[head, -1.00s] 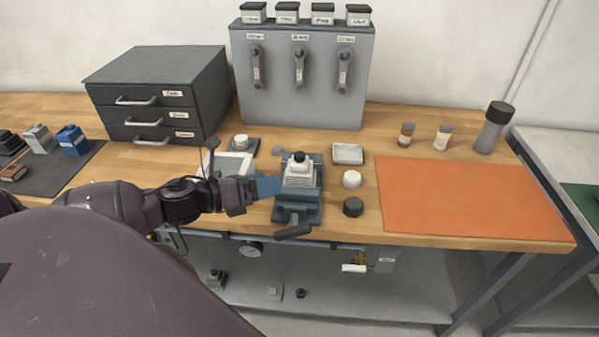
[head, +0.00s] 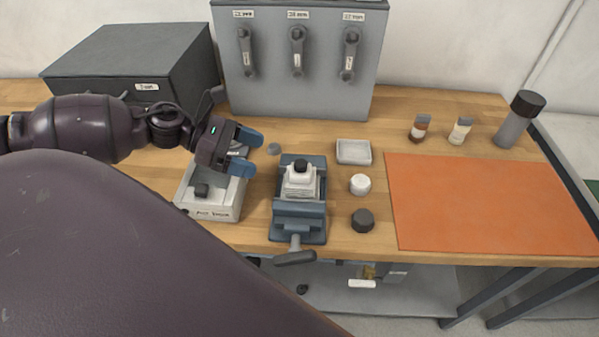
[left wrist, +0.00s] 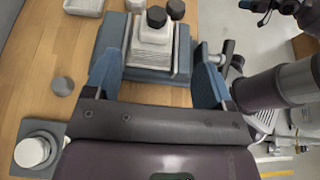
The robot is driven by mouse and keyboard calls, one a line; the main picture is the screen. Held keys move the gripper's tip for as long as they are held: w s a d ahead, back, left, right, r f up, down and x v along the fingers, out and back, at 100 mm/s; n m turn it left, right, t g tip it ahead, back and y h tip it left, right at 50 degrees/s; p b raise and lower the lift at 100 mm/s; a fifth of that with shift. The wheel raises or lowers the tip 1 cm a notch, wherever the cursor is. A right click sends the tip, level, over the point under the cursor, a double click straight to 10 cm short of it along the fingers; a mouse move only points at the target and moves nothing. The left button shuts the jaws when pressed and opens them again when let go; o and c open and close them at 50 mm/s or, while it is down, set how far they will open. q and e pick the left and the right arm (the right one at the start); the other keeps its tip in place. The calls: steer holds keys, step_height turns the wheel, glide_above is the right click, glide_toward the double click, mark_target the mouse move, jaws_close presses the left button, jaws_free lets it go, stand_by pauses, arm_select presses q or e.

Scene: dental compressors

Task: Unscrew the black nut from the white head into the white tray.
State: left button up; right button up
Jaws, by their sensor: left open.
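The white head (head: 300,182) is clamped upright in a blue-grey vise (head: 300,208), with the black nut (head: 300,165) on its top. The head (left wrist: 153,32) and nut (left wrist: 156,16) also show in the left wrist view. The small white tray (head: 353,160) lies behind and right of the vise, and looks empty. My left gripper (head: 250,153) is open and empty, left of the vise and above the bench. In the left wrist view its blue fingers (left wrist: 155,65) are spread, with the head beyond them. Part of what looks like my right gripper (left wrist: 257,12) shows at that view's top right.
A white box (head: 215,212) with a dark piece in it sits below my left gripper. A white cap (head: 360,184) and a black knob-like piece (head: 362,220) stand right of the vise. An orange mat (head: 480,205) lies clear at right. A grey cabinet (head: 300,70) stands behind.

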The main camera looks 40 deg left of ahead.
mark_target(294, 164)
arm_select(q)
steer(key=x, duration=0.5)
steer(key=shift+r+b, duration=0.1)
steer(key=shift+b, duration=0.3)
steer(key=shift+w+d+f, duration=0.25)
steer(key=shift+w+d, duration=0.35)
steer(key=shift+d, duration=0.05)
steer(key=shift+w+d+f, duration=0.2)
steer(key=shift+w+d, duration=0.45)
steer(key=shift+x, duration=1.05)
steer(key=shift+s, duration=0.1)
jaws_close()
